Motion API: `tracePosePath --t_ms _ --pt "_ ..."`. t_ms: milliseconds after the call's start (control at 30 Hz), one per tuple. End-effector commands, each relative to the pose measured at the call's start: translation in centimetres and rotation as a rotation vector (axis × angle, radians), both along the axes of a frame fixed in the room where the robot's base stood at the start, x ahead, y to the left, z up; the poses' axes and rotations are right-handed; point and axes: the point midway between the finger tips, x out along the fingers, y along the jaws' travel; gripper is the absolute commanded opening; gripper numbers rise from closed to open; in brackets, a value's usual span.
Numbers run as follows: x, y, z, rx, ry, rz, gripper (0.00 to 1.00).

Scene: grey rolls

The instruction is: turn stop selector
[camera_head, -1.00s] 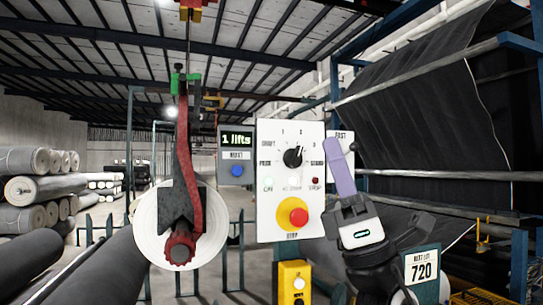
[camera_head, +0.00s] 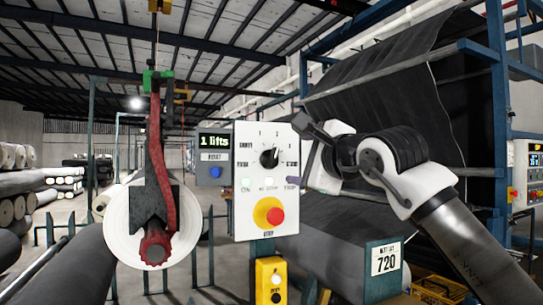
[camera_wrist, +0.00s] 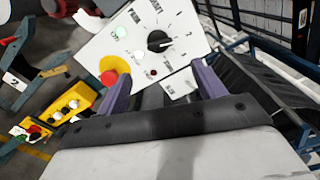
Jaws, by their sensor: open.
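The stop selector is a black rotary knob (camera_head: 269,158) with a pale pointer mark, on a white control panel (camera_head: 246,205). Numerals and small labels surround it; its pointer leans up and right in the head view. The knob also shows in the wrist view (camera_wrist: 158,41), top centre, beyond my fingers. My gripper (camera_head: 293,181) is beside the panel's right edge in the head view, mostly hidden by my arm. In the wrist view my gripper (camera_wrist: 161,86) has its two purple fingers wide apart with nothing between them, apart from the knob.
Below the knob is a red stop button on a yellow collar (camera_head: 275,215). A lit counter box (camera_head: 213,150) adjoins the panel's left. A yellow button box (camera_head: 270,281) hangs below. A large white-ended roll with a red hook (camera_head: 160,200) is at left.

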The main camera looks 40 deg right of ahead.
Motion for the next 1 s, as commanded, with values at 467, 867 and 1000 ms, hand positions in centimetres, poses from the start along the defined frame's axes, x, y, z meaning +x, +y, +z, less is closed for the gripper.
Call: tracePosePath --t_ms 467,867,1000 --pt "9.4 -2.1 0.3 0.005 -0.002 0.005 0.69" --pt "11.4 -2.6 0.0 0.003 -0.002 0.005 0.69" --pt "11.4 -2.6 0.0 0.003 -0.002 0.005 0.68"
